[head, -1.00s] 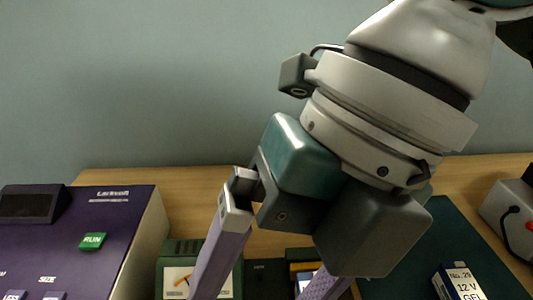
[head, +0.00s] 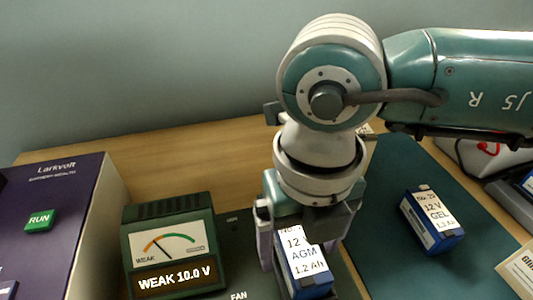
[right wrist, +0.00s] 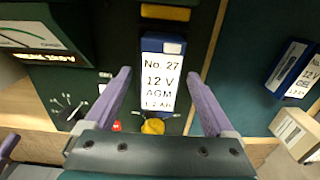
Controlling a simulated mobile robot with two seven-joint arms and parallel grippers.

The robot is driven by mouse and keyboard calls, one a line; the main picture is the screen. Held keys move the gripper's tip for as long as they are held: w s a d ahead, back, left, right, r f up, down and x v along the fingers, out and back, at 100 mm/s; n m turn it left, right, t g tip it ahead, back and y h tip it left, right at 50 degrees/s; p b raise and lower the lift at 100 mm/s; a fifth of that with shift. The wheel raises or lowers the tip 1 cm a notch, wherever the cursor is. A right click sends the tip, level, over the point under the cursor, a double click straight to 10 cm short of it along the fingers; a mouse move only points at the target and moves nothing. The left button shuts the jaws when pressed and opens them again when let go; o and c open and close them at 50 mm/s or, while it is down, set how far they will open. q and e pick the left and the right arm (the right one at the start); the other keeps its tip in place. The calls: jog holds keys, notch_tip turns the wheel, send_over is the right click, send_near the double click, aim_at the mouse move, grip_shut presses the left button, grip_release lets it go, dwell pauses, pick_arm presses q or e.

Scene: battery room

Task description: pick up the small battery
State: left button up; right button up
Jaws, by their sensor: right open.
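A small blue battery with a white label, "No. 27 12 V AGM 1.2 Ah" (head: 304,262), is on the dark panel beside the meter. It also shows in the right wrist view (right wrist: 162,75). My right gripper (head: 299,250) points down over it, open, with one purple finger on each side. In the right wrist view gaps show between the battery and both fingers (right wrist: 159,76). A second blue battery, "12 V GEL" (head: 432,220), lies on the green mat to the right. A purple piece at the right wrist view's lower left may be my left gripper (right wrist: 9,146).
A green meter (head: 170,247) reading "WEAK 10.0 V" stands close left of the gripper. A purple Larkvolt unit (head: 70,200) is farther left. A labelled box (head: 520,268) and a grey device (head: 480,158) are at the right. The green mat (head: 395,262) has bare room.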

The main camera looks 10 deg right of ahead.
jog(key=shift+f, duration=0.1)
jog(key=shift+c, duration=0.3)
grip_shut()
dwell(0.4)
